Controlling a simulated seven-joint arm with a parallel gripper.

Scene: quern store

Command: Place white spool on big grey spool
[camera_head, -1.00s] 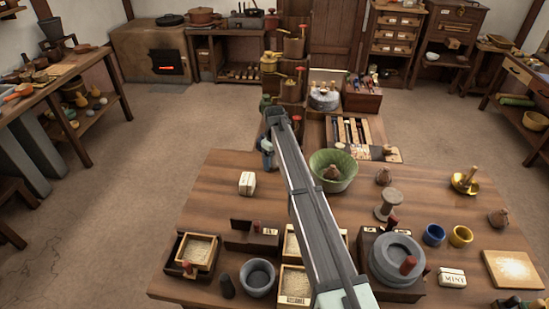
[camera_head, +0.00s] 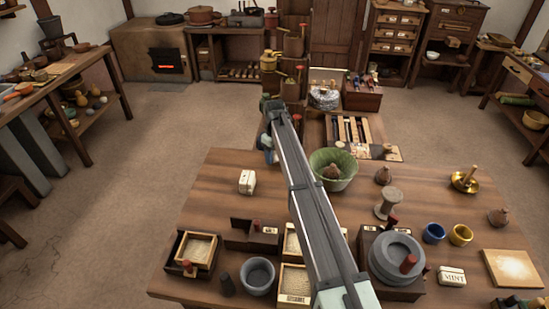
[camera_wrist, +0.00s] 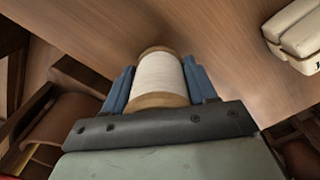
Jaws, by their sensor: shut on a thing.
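The white spool (camera_wrist: 160,80) sits between the two blue fingers of my gripper (camera_wrist: 158,68) in the wrist view. It has tan wooden ends and pale thread, and my gripper is shut on it. In the head view my arm runs over the middle of the table, and I cannot make out the white spool there. A big grey spool (camera_head: 388,204) stands upright on the table, right of my arm and apart from it.
A green bowl (camera_head: 333,168) stands left of the grey spool.

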